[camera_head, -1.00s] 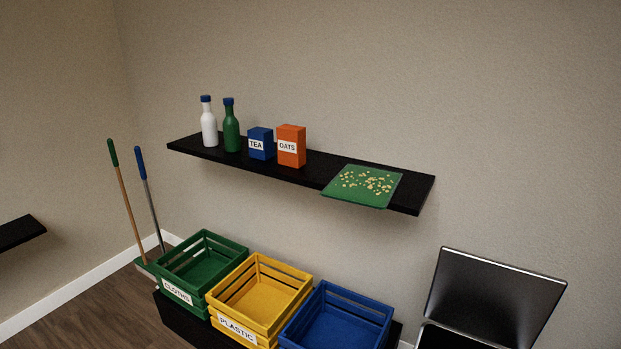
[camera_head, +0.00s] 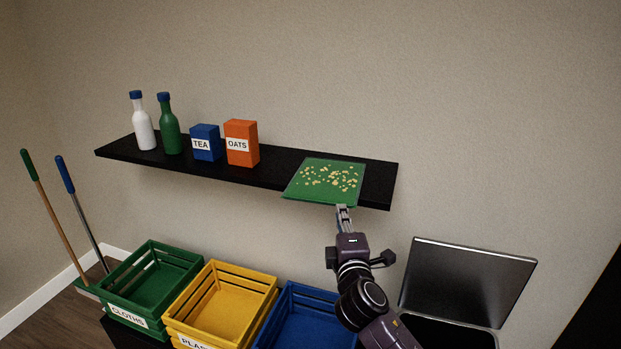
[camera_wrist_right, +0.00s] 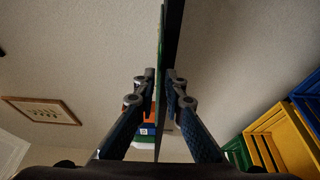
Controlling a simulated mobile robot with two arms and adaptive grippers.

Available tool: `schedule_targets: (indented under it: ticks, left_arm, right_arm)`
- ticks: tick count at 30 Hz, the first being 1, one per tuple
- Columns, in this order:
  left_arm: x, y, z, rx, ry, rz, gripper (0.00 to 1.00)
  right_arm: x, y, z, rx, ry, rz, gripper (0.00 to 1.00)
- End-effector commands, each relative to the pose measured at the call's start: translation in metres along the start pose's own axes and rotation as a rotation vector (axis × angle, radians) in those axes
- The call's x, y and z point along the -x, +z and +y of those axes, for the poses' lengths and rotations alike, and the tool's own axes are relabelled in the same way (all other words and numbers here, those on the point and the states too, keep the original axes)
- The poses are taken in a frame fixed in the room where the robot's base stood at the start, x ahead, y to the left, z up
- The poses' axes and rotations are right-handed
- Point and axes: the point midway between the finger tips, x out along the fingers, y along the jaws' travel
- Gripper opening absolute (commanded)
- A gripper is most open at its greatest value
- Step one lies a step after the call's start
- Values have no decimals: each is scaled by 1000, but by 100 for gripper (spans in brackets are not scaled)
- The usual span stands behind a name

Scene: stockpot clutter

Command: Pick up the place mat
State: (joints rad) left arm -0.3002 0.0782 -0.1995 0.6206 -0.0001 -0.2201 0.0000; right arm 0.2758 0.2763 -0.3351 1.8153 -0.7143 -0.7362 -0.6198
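The place mat (camera_head: 327,182) is a green sheet with yellow spots. It lies on the right part of the black shelf, its front edge overhanging the shelf. My right gripper (camera_head: 342,208) is at that front edge, coming from below and in front. In the right wrist view the mat (camera_wrist_right: 160,50) shows nearly edge-on between the two fingers (camera_wrist_right: 160,88). The fingers are close together with a narrow gap to the mat on each side, so they look open around its edge. My left gripper is not in view.
On the black shelf (camera_head: 275,176), left of the mat, stand an orange oats box (camera_head: 242,143), a blue tea box (camera_head: 206,143), a green bottle (camera_head: 169,128) and a white bottle (camera_head: 143,127). Below are green (camera_head: 152,281), yellow (camera_head: 221,302) and blue crates (camera_head: 305,320), and a metal lid (camera_head: 468,281).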

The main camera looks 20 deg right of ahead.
Motion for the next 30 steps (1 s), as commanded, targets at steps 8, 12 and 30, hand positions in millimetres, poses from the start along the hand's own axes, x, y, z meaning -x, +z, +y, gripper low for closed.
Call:
schedule_targets:
  ticks: [8,12,30]
  left_arm:
    - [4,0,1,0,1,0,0]
    - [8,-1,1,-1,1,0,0]
    - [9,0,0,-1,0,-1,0]
  right_arm:
    - [-25,0,1,-3,-2,0,10]
    - [-42,1,2,-2,-2,-1,10]
    - [-70,1,1,-4,-2,1,6]
